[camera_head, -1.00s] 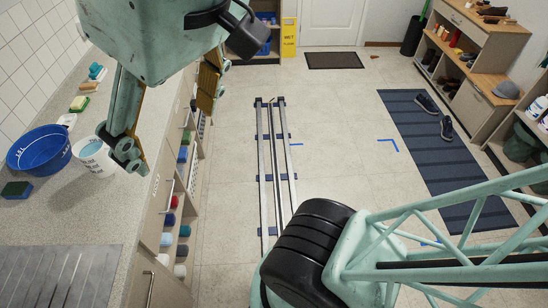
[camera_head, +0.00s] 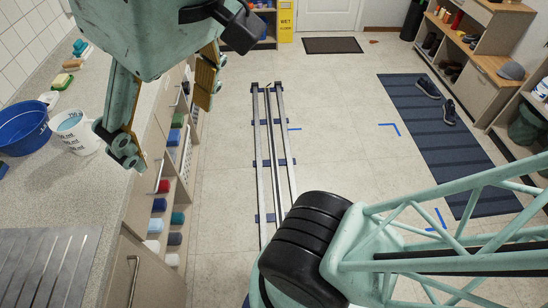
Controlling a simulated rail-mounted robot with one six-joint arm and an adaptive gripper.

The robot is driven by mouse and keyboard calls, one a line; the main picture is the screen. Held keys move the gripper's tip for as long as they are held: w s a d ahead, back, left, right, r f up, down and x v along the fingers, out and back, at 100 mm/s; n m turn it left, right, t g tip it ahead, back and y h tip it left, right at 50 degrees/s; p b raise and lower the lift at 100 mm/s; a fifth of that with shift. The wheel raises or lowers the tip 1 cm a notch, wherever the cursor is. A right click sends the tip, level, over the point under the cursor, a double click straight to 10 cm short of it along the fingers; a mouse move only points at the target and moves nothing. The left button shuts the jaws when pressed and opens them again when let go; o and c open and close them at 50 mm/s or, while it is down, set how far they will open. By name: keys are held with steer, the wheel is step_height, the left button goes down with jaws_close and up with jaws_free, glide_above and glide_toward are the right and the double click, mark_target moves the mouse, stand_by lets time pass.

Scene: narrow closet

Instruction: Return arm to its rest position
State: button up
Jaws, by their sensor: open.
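My gripper (camera_head: 168,128) hangs at the upper left of the head view, its two pale green fingers spread wide apart. Nothing is between them. One finger is in front of the counter edge and the white measuring bucket is just left of it, apart or touching I cannot tell. The other finger shows over the floor side of the cabinets. My arm's lattice link and black joint fill the lower right.
The counter (camera_head: 60,205) on the left carries a blue basin (camera_head: 22,128), the white bucket (camera_head: 75,132) and sponges. Open cubbies with coloured rolls (camera_head: 158,205) lie below. A floor rail (camera_head: 270,150) runs ahead. A blue mat (camera_head: 435,140) with shoes and shelves (camera_head: 480,65) are at right.

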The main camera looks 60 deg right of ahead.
steer(key=shift+s+f+b, duration=0.2)
steer(key=shift+f+b, duration=0.65)
steer(key=shift+f, duration=0.7)
